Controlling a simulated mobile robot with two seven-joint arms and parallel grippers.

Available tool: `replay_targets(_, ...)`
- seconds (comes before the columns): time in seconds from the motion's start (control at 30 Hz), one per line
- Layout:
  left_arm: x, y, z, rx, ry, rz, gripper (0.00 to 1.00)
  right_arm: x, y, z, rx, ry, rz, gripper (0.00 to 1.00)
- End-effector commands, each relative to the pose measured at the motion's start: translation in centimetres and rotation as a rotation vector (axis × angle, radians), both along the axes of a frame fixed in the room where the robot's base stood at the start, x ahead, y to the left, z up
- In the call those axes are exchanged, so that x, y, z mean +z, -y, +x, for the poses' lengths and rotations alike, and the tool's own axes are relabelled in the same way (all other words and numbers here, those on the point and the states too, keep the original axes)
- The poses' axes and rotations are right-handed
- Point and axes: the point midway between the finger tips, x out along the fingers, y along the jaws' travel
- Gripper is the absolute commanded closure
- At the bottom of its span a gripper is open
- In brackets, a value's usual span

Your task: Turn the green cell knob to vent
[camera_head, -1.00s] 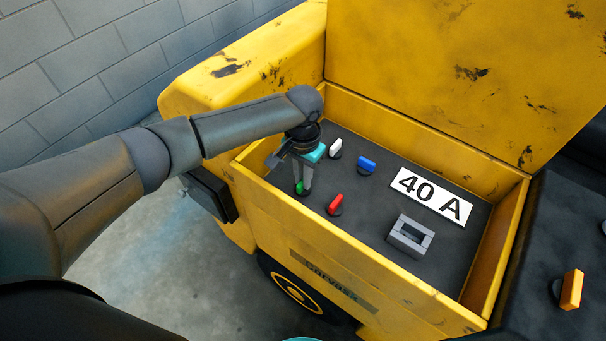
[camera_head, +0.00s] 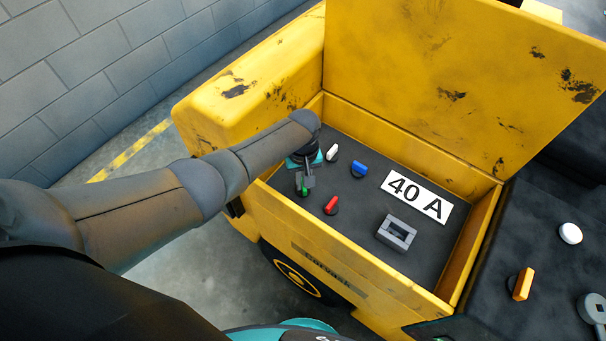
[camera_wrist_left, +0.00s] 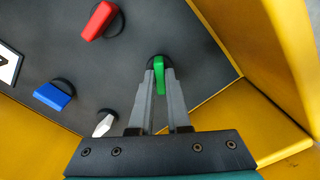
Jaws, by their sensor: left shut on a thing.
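The green knob (camera_head: 303,190) sits on the dark panel in the yellow box, near its left front corner. In the left wrist view the green knob (camera_wrist_left: 159,72) stands on a round black base between my fingers. My left gripper (camera_head: 304,186) reaches down over it from the left, and its fingers (camera_wrist_left: 159,84) are shut on the knob's grip from both sides. Part of the knob is hidden by the fingers in the head view. No vent marking can be made out. My right gripper is not in view.
White (camera_head: 332,152), blue (camera_head: 359,169) and red (camera_head: 331,205) knobs stand close by on the panel. A 40 A label (camera_head: 416,195) and a grey square frame (camera_head: 397,233) lie to the right. Yellow walls (camera_head: 372,262) enclose the panel. An orange knob (camera_head: 521,284) is further right.

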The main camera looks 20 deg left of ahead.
Motion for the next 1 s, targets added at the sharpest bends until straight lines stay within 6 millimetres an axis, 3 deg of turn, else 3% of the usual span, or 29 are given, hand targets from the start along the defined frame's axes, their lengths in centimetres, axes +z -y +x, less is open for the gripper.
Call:
replay_targets(0.5,0.1,0.0,0.1,0.467,0.001,0.002,1.0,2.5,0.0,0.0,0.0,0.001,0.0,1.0)
replay_targets(1.0,0.1,-0.1,0.2,0.688,0.005,0.003,1.0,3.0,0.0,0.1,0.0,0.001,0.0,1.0)
